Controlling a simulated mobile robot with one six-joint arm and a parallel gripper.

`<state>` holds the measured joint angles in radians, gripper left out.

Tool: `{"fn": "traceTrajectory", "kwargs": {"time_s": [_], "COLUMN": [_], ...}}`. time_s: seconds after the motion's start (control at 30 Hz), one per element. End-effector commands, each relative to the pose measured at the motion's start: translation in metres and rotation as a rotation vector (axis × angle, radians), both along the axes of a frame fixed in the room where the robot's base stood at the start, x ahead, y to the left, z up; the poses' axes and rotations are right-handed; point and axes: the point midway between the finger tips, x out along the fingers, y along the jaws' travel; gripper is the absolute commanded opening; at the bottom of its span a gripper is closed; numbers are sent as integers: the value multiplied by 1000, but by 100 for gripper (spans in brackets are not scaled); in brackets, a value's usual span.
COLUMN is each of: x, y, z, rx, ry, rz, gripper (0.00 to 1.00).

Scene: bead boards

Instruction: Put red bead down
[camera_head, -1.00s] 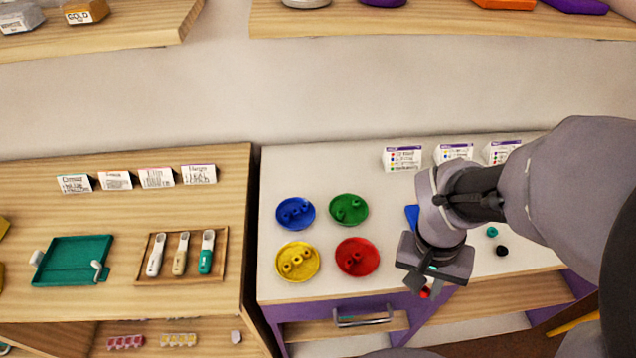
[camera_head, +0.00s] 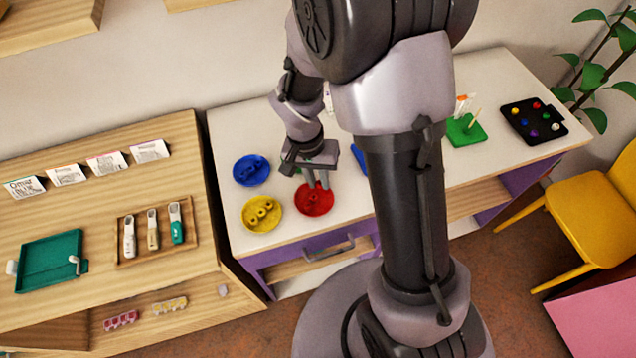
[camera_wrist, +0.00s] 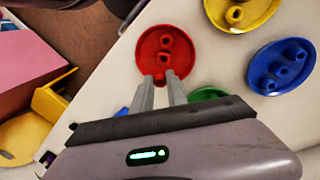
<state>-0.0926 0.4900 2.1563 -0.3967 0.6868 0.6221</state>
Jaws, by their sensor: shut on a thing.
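The red dish (camera_head: 325,208) is on the white table, with my gripper (camera_head: 318,184) reaching down over it. In the wrist view the red dish (camera_wrist: 145,55) holds two red beads (camera_wrist: 165,48) near its middle. My gripper (camera_wrist: 160,80) is shut on a red bead (camera_wrist: 159,77) between its fingertips, at the near side of the dish. Whether this bead touches the dish floor, I cannot tell. In the head view my fingers hide most of the beads.
The yellow dish (camera_head: 250,223) and blue dish (camera_head: 239,172) with beads lie to the left. A green dish (camera_wrist: 207,94) is partly hidden by my gripper. A green peg board (camera_head: 463,137) and black tray (camera_head: 513,118) stand at the right.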

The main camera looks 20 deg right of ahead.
Motion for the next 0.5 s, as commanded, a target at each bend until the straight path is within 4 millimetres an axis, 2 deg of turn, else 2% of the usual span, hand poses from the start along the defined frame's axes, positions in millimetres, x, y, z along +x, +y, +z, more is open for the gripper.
{"fn": "traceTrajectory", "kwargs": {"time_s": [0.03, 0.1, 0.3, 0.5], "x": [-1, -1, -1, -2], "y": [0, 0, 0, 0], "z": [-15, -25, -23, -30], "rx": [0, 0, 0, 0], "ry": [4, 2, 2, 2], "rz": [0, 0, 0, 0], "gripper": [0, 0, 0, 0]}}
